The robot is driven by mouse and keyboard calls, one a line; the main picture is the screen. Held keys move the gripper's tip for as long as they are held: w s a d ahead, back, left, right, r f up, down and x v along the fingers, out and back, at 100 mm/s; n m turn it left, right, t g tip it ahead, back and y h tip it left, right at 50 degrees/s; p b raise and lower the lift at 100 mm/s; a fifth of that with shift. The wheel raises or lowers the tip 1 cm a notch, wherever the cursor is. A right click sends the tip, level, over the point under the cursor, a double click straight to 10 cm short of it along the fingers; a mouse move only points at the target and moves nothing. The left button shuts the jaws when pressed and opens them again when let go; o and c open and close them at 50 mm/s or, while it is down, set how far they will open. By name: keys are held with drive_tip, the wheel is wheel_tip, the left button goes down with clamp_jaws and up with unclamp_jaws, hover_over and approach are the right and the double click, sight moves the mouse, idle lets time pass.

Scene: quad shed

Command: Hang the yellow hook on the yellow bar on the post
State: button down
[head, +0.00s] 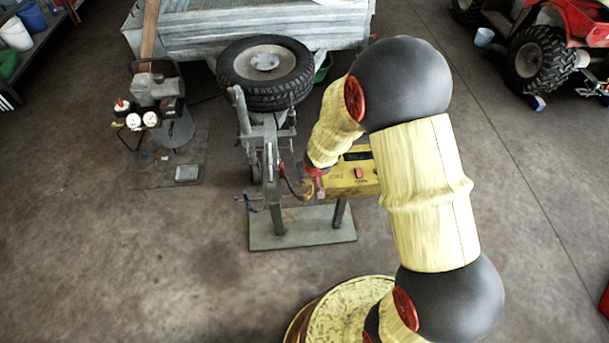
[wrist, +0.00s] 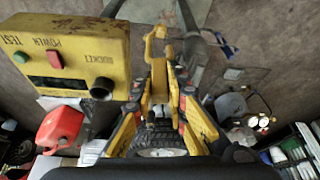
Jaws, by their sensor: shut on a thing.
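My gripper (wrist: 160,97) is shut on the yellow hook (wrist: 154,48), which sticks out beyond the fingertips with its bent end at the top of the wrist view. I cannot pick out the yellow bar with certainty; I cannot tell whether the hook touches anything.
The stand's flat base plate (head: 300,232) rests on the concrete floor. Behind it are a tyre (head: 265,72) and a grey trailer (head: 250,25). A compressor (head: 165,105) stands at left; a red quad (head: 575,25) is at upper right. The floor at front left is clear.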

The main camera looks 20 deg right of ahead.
drive_tip(key=shift+a+f+m, duration=0.2)
drive_tip(key=shift+f, duration=0.3)
drive_tip(key=shift+a+f+m, duration=0.15)
drive_tip(key=shift+f+m, duration=0.05)
drive_tip(key=shift+f, duration=0.25)
drive_tip(key=w+f+m+g+h, duration=0.2)
drive_tip(key=f+m+g, duration=0.1)
drive_tip(key=f+m, duration=0.65)
drive_tip(key=w+f+m+g+h, duration=0.2)
drive_tip(key=f+m+h, duration=0.1)
drive_tip(key=f+m, duration=0.65)
drive_tip(key=shift+y, duration=0.3)
drive_tip(key=shift+w+d+f+b, duration=0.25)
drive_tip(key=shift+w+b, duration=0.55)
drive_tip(key=shift+w, duration=0.55)
drive_tip(key=shift+w+d+f+b, duration=0.1)
drive_tip(key=shift+w+f+b, duration=0.3)
drive_tip(key=shift+w+b, duration=0.65)
drive_tip(key=shift+w+d+f+b, duration=0.25)
drive_tip(key=shift+w+b, duration=0.25)
drive_tip(key=shift+w, duration=1.15)
drive_tip(key=shift+a+f, duration=0.1)
drive_tip(key=shift+f, duration=1.9)
drive_tip(key=c, duration=1.7)
unclamp_jaws()
